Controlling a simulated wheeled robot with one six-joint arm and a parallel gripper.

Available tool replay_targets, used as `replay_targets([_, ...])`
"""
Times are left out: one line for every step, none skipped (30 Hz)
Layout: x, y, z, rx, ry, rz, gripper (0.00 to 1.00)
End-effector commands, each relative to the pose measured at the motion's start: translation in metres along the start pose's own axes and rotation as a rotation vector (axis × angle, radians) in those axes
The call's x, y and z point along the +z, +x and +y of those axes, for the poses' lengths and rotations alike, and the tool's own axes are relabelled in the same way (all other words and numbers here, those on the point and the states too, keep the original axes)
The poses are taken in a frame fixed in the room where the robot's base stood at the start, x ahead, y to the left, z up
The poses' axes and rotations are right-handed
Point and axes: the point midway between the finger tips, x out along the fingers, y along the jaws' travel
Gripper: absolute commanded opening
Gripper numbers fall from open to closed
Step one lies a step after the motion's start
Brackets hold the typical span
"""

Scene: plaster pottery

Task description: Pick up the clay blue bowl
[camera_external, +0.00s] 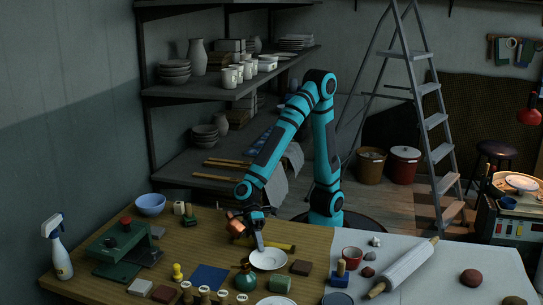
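A light blue bowl (150,204) stands upright on the wooden table, near its back left edge. My gripper (259,245) points down over the middle of the table, well to the right of the bowl and apart from it. It is just above or beside a white plate (269,261). The gripper is small and dark here, so I cannot tell whether its fingers are open or shut. No held object can be made out clearly.
A green press (118,244) and a spray bottle (57,250) stand left of and in front of the bowl. Small stamps (189,216) stand just right of it. A green vase (245,279) and a blue square (209,277) lie nearer the front. Shelves (228,85) rise behind the table.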

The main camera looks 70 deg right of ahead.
Motion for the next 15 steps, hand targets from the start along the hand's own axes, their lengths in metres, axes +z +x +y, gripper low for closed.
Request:
replay_targets([-0.0001,-0.0001,-0.0003,0.000,0.000,0.000,0.00])
replay_targets([-0.0001,-0.0001,-0.0003,0.000,0.000,0.000,0.00])
replay_targets([-0.0001,0.0000,-0.0001,0.000,0.000,0.000,0.00])
replay_targets([0.0000,0.0003,0.0003,0.000,0.000,0.000,0.00])
replay_targets([0.0001,0.0007,0.0009,0.000,0.000,0.000,0.00])
replay_targets([0.0002,0.0012,0.0018,0.000,0.001,0.000,0.00])
replay_targets([0.0003,0.0014,0.0022,0.000,0.001,0.000,0.06])
replay_targets([0.0002,0.0012,0.0019,0.000,0.000,0.000,0.12])
replay_targets([0.0002,0.0012,0.0019,0.000,0.000,0.000,0.13])
replay_targets([0.0002,0.0012,0.0018,0.000,0.000,0.000,0.13])
replay_targets([0.0002,0.0012,0.0018,0.000,0.000,0.000,0.13])
replay_targets([0.0002,0.0012,0.0018,0.000,0.000,0.000,0.13])
replay_targets([0.0002,0.0012,0.0018,0.000,0.000,0.000,0.13])
replay_targets([0.0002,0.0012,0.0018,0.000,0.000,0.000,0.13])
replay_targets([0.0002,0.0012,0.0018,0.000,0.000,0.000,0.13])
